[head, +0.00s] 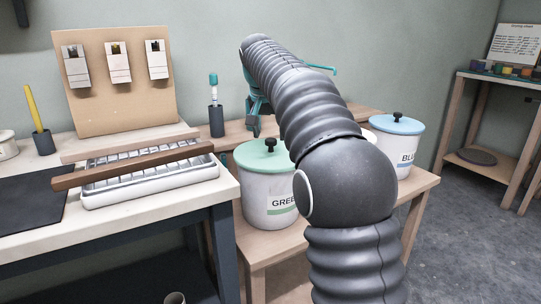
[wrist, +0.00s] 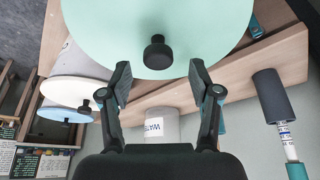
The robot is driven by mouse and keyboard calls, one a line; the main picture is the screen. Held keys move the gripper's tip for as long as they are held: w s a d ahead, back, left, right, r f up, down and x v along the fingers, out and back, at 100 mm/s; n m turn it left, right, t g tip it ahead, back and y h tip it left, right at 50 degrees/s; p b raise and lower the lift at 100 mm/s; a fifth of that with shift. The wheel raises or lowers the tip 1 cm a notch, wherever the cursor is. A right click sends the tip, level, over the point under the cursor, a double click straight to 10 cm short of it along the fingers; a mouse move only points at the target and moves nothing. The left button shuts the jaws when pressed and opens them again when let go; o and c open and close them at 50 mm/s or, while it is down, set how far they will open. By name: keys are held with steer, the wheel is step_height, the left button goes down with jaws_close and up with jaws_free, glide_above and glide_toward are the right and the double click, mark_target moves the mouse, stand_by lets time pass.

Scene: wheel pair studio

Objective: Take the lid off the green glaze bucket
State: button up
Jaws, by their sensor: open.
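The green glaze bucket (head: 267,205) stands on a low wooden bench with its label partly hidden by my arm. Its pale green lid (head: 252,158) sits on top, with a black knob (head: 270,144) in the middle. My gripper (head: 255,122) is above the lid, partly hidden behind my arm in the head view. In the wrist view my gripper (wrist: 159,74) is open and empty. The lid (wrist: 150,22) fills the top of that view, and the knob (wrist: 157,52) lies just beyond the gap between the fingertips, with no visible contact.
A blue-lidded bucket (head: 397,140) stands to the right. A white-lidded bucket (wrist: 78,90) shows beside it in the wrist view, with a container marked WATER (wrist: 161,126). A dark brush cup (head: 216,121) stands behind. A tray (head: 150,187) with a wooden bar is left.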

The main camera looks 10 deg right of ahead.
mark_target(271, 140)
steer(key=x, duration=0.3)
steer(key=shift+s+f+b, duration=0.1)
steer(key=shift+f+b, duration=0.05)
steer(key=shift+b, duration=0.15)
jaws_close()
